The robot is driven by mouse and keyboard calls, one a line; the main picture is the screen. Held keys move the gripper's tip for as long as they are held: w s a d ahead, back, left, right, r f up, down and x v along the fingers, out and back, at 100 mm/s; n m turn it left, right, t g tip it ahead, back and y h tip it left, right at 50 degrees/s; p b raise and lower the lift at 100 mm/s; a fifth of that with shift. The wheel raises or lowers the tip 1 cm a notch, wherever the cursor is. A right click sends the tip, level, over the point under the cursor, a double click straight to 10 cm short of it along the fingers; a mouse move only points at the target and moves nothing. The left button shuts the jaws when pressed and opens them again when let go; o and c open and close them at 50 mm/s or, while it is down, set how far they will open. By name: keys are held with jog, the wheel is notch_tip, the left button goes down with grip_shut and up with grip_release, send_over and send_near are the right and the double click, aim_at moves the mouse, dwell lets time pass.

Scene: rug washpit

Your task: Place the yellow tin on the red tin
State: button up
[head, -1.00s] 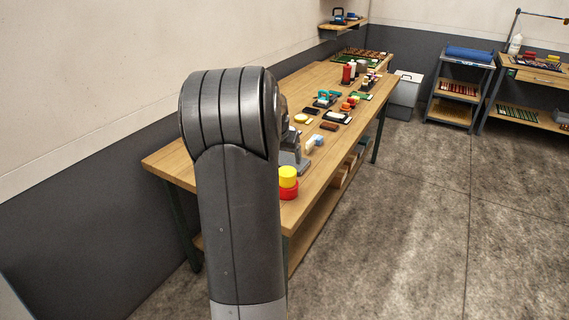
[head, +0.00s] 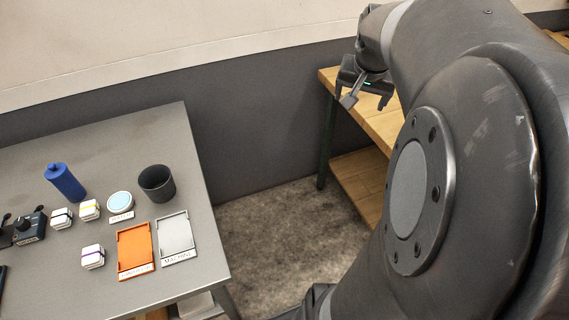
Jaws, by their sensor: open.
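Neither the yellow tin nor the red tin shows in the current head view. My gripper (head: 366,102) is at the upper middle, in front of the left end of the wooden workbench (head: 345,82). Its two fingers are apart, and I see nothing between them. My own arm fills the right side of the picture and hides most of that bench, so its top cannot be checked for the tins.
A grey table (head: 130,135) stands at left. It carries a blue bottle (head: 65,183), a dark cup (head: 157,184), an orange tray (head: 135,247), a grey tray (head: 175,236) and several small white blocks. Bare floor (head: 280,220) lies between the table and bench.

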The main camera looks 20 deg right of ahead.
jog(key=s+a+n+y, duration=0.1)
jog(key=s+a+n, duration=0.3)
jog(key=a, duration=0.7)
jog(key=s+a+f+n+t+y, duration=0.1)
jog(key=s+a+n, duration=0.3)
jog(key=s+a, duration=0.4)
jog(key=a, duration=0.4)
jog(key=shift+s+f+t+y, duration=0.15)
jog(key=shift+f+t+y, duration=0.1)
jog(key=shift+t+y, duration=0.05)
